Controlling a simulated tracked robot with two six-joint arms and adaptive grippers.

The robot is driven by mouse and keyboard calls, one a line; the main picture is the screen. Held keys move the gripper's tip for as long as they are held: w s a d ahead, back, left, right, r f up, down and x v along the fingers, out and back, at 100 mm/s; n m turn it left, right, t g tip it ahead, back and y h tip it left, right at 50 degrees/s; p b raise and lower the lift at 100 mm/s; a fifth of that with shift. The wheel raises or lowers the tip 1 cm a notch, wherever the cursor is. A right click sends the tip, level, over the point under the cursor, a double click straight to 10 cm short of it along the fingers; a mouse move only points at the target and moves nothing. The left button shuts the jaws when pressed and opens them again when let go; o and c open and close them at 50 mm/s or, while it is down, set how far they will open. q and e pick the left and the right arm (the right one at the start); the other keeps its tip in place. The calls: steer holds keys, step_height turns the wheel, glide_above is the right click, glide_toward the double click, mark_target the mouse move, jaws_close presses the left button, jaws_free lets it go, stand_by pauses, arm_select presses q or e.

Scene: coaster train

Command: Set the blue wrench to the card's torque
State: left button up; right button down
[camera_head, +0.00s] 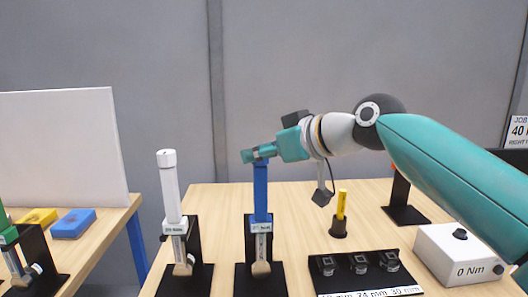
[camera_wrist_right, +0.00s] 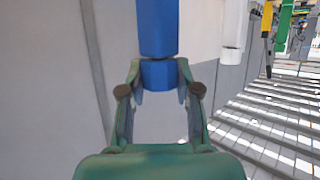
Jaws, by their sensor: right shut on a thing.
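The blue wrench (camera_head: 260,197) stands upright in a black stand (camera_head: 242,280) on the wooden table, with a small scale window below its blue handle. My right gripper (camera_head: 253,155) is at the top end of the blue handle and shut on it. In the right wrist view the blue handle (camera_wrist_right: 157,30) runs between the fingers of the right gripper (camera_wrist_right: 158,84). The card (camera_head: 519,131) at the right edge is cut off; it reads "JOB" and "40". My left gripper is not in view.
A white wrench (camera_head: 170,190) stands left of the blue one. Sockets (camera_head: 360,262) sit in a black tray at the front. A yellow-handled tool (camera_head: 342,204) stands behind them. A white box (camera_head: 462,258) reads "0 Nm". A second table (camera_head: 115,216) holds yellow and blue blocks.

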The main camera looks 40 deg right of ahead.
steer(key=shift+a, duration=0.15)
steer(key=shift+a+m+h+p, duration=0.1)
steer(key=shift+m+h+p, duration=0.45)
steer(key=shift+m+h, duration=0.2)
steer(key=shift+m+t+h, duration=0.3)
steer(key=shift+m+h, duration=0.55)
steer(key=shift+h, duration=0.4)
steer(key=m+g+h+b, duration=0.1)
steer(key=m+h, duration=0.3)
steer(key=shift+w+f, duration=0.1)
steer(key=shift+f, duration=0.05)
steer(key=m+g+h+b, duration=0.1)
steer(key=m+h, duration=0.1)
steer(key=h, duration=0.1)
steer(key=shift+m+g, duration=0.4)
steer(key=m+g+h, duration=0.1)
steer(key=m+g+h+p, duration=0.1)
steer(key=shift+r+m, duration=0.2)
steer(key=shift+m, duration=0.1)
steer(key=shift+f+m+g+h+p, duration=0.1)
steer(key=shift+m+g+h+p, duration=0.9)
steer(key=shift+m+g, duration=0.55)
steer(key=shift+g, duration=0.25)
